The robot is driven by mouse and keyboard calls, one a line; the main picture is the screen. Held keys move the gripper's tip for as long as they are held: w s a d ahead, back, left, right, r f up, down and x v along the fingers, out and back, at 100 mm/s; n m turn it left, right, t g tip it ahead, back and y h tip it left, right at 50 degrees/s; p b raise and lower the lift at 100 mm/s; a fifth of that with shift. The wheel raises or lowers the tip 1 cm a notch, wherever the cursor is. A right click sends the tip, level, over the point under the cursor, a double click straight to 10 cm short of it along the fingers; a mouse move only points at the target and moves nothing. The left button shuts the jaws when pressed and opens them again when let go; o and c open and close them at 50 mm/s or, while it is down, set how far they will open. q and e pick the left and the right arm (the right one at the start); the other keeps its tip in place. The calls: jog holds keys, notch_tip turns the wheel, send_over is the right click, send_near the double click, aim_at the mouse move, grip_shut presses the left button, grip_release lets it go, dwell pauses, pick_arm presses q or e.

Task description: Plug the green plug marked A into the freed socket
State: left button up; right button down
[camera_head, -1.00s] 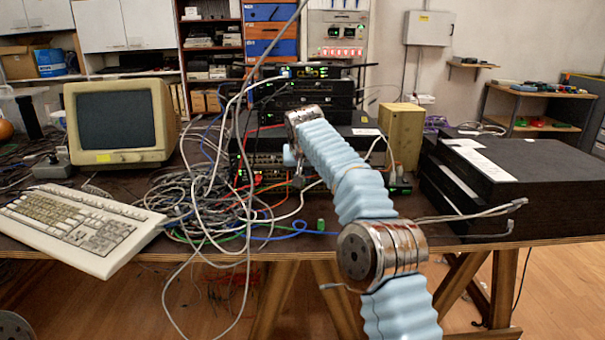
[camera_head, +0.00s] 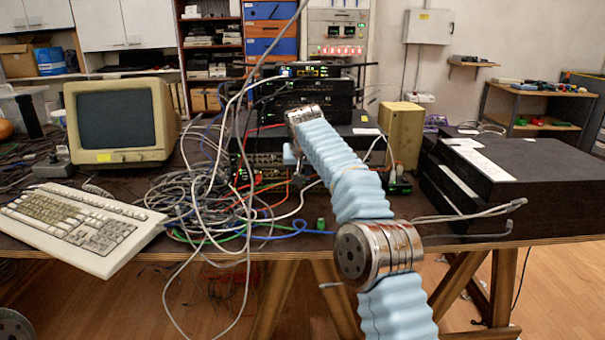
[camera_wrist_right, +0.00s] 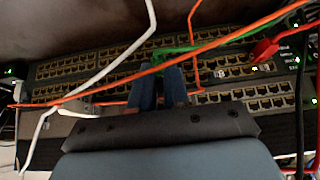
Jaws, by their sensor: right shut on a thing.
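In the right wrist view my right gripper (camera_wrist_right: 160,88) has its two dark blue fingers close together at the front of the patch panel (camera_wrist_right: 95,60), among rows of sockets. A green cable (camera_wrist_right: 225,40) runs in from the upper right to the fingertips. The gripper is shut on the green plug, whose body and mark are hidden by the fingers. The freed socket cannot be picked out behind them, nor can I tell whether the plug is in it. In the head view the forearm hides most of this gripper. My left gripper is out of view.
An orange cable (camera_wrist_right: 80,103) and a white cable (camera_wrist_right: 120,62) cross near the fingers. A red plug (camera_wrist_right: 265,48) sits at the right. In the head view a small green block (camera_head: 320,224) lies near the table edge, beside tangled cables (camera_head: 205,195).

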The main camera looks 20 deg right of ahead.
jog(key=shift+w, duration=0.15)
jog(key=c, duration=1)
grip_release()
jog(key=shift+c, duration=0.2)
jog(key=v, duration=1.3)
jog(key=shift+r, duration=0.35)
jog(key=shift+s+a+f, duration=0.1)
jog(key=shift+s, duration=0.1)
